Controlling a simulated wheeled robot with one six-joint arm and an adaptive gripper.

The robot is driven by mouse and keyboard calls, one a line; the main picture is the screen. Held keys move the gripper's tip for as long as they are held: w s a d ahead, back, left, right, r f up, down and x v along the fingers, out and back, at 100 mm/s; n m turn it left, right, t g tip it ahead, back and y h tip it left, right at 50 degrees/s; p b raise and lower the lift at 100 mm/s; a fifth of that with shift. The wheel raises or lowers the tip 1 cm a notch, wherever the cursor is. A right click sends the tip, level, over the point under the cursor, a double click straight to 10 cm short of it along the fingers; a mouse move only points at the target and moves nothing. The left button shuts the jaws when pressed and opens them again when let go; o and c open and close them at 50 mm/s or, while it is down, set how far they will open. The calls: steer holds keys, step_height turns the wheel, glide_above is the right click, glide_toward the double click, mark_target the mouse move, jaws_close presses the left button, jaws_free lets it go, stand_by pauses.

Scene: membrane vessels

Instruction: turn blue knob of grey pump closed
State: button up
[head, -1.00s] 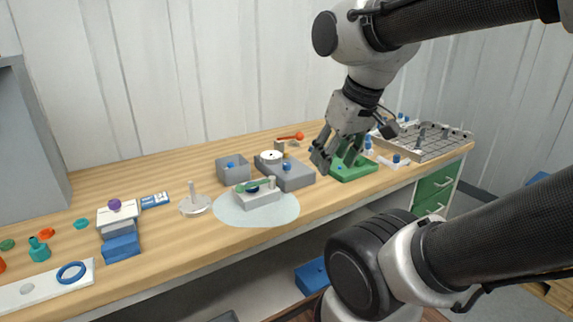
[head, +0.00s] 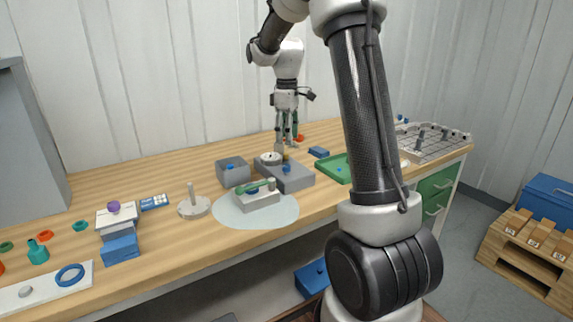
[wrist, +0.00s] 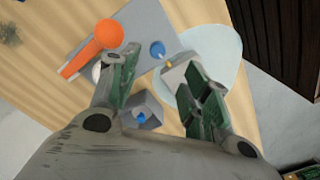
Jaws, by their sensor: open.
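The grey pump (head: 298,181) is a low grey box near the middle of the bench, with a white round dial (head: 270,157) on its left part. Its blue knob (head: 287,169) stands on top towards the front and also shows in the wrist view (wrist: 157,48). My gripper (head: 287,141) is open, pointing down above the back of the pump. In the wrist view the spread fingers (wrist: 160,60) have the blue knob between and slightly beyond their tips. Nothing is held. The fingers partly hide the pump in the wrist view.
An orange handle (wrist: 107,33) is close to the left finger. A grey bin (head: 232,176) with something blue is left of the pump. A grey block with a green lever (head: 250,187) sits on a pale round mat (head: 285,213) in front. A green tray (head: 335,170) lies right.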

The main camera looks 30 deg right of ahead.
mark_target(287, 165)
step_height(287, 165, down, 11)
steer(key=n, duration=0.3)
steer(key=shift+w+r, duration=0.15)
stand_by(0.3)
steer(key=shift+c, duration=0.2)
steer(key=c, duration=1)
